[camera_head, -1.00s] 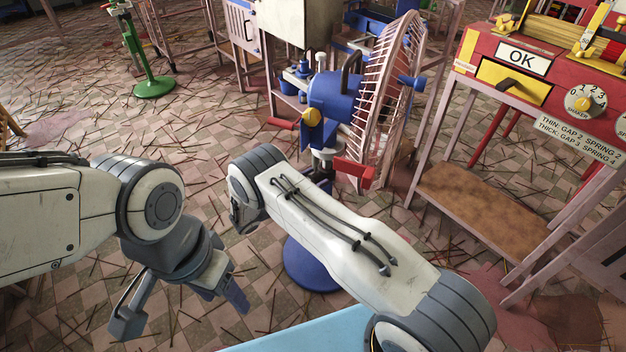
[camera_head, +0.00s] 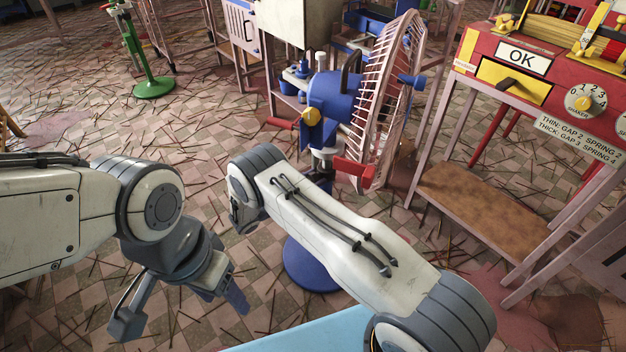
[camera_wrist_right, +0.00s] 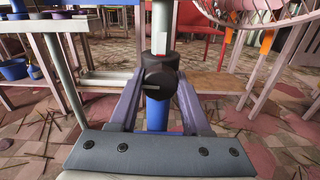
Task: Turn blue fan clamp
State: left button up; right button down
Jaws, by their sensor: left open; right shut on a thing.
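The blue fan (camera_head: 335,97) with its pink cage stands on a round blue base (camera_head: 310,268) in the head view. In the right wrist view its clamp is a black round knob (camera_wrist_right: 160,83) with a light line across it. The knob sits on a black collar around the pole, above the blue lower tube (camera_wrist_right: 157,114). My right gripper (camera_wrist_right: 159,88) is shut on the knob, one finger on each side. In the head view my right arm hides the clamp and most of that gripper. My left gripper (camera_head: 182,312) is open and empty, low over the floor.
A red machine (camera_head: 525,75) with an OK sign and a dial stands at the right on a pink frame. A green stand (camera_head: 150,85) is at the back left. A light-blue surface (camera_head: 310,332) lies at the bottom. Thin sticks litter the tiled floor.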

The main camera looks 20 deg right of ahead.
jog(key=m, duration=0.4)
jog(key=shift+b, duration=0.3)
jog(key=m, duration=0.4)
jog(key=shift+w+a, duration=0.1)
jog(key=m+b, duration=0.1)
jog(key=m, duration=0.3)
jog(key=shift+m, duration=0.3)
jog(key=shift+m+b, duration=0.35)
jog(key=shift+m, duration=1.55)
jog(key=shift+c, duration=1.8)
grip_release()
